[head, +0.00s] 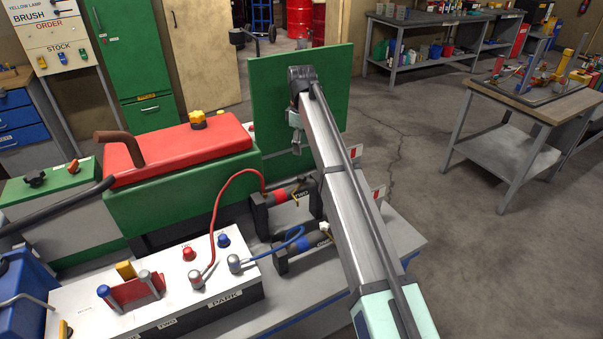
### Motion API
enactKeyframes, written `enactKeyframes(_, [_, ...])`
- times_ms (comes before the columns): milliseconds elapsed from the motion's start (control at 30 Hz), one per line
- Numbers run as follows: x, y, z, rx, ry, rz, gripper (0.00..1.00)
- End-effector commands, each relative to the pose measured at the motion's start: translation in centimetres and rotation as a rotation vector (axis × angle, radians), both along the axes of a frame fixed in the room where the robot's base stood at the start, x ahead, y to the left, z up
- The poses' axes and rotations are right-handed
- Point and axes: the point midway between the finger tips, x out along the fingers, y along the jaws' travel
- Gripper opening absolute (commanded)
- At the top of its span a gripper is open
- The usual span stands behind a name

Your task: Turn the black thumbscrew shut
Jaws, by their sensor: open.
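My gripper (297,148) hangs from the far end of my arm, in front of the upright green panel (270,100). It is small in the view, open, and holds nothing I can see. It is well to the right of the knobs and apart from them.
A red-lidded green box (180,190) with a brown handle and yellow knob lies between. A white terminal box (150,290) with red and blue cables stands in front. A side table (530,110) stands on open floor at right.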

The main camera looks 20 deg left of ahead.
Motion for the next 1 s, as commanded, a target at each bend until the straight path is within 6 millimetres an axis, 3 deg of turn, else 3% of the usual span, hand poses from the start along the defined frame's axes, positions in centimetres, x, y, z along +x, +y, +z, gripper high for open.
enactKeyframes(533, [-0.1,-0.1,-10.3,-0.001,0.001,-0.002,0.59])
enactKeyframes(733, [0.0,-0.1,-12.3,0.0,0.0,-0.002,0.59])
enactKeyframes(1000, [0.0,-0.1,-13.0,0.001,-0.001,-0.002,0.59])
